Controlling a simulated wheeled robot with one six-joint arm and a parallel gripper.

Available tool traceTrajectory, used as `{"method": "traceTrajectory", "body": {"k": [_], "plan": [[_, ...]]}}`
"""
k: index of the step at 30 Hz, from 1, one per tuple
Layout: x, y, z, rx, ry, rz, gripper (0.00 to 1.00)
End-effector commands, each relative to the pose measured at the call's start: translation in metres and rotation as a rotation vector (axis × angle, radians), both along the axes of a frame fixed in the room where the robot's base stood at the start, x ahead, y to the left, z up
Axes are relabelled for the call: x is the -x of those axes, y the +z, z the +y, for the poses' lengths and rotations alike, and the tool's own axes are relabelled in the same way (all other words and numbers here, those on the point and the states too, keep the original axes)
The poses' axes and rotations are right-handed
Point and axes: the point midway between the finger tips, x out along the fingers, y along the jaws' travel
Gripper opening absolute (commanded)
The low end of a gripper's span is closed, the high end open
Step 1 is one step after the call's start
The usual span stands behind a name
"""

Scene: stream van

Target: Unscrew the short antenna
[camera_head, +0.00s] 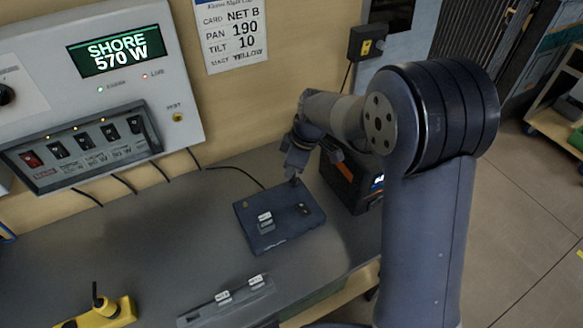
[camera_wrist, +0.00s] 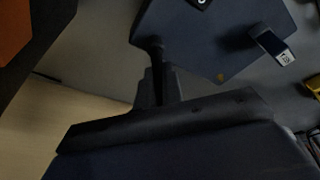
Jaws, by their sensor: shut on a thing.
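A flat blue-grey box (camera_head: 283,236) lies on the grey bench; it also shows in the wrist view (camera_wrist: 222,48). My gripper (camera_head: 295,176) points down at the box's far right corner. It is shut on a slim dark stub, the short antenna (camera_wrist: 154,44), which shows at the box's edge in the wrist view between and beyond my fingertips (camera_wrist: 157,75). In the head view the antenna is mostly hidden by my gripper. I cannot tell whether its thread is still engaged.
A white-labelled plug (camera_head: 265,219) sits on the box. A black and orange case (camera_head: 352,180) stands close right of my gripper. A grey strip with labelled plugs (camera_head: 228,300) and a yellow holder with a dark peg (camera_head: 108,314) are at the front. A switch panel (camera_head: 85,85) is on the wall.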

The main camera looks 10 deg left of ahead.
Motion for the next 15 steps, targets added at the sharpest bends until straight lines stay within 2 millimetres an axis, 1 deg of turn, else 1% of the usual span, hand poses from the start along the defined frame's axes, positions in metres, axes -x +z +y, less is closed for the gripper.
{"method": "traceTrajectory", "body": {"k": [5,8,15], "plan": [[0.0002,-0.0002,0.0,0.0,0.002,0.0,0.0],[0.0003,-0.0013,-0.0001,0.001,0.042,0.002,0.0],[0.0011,-0.0017,-0.0005,0.001,0.26,0.002,0.0]]}}
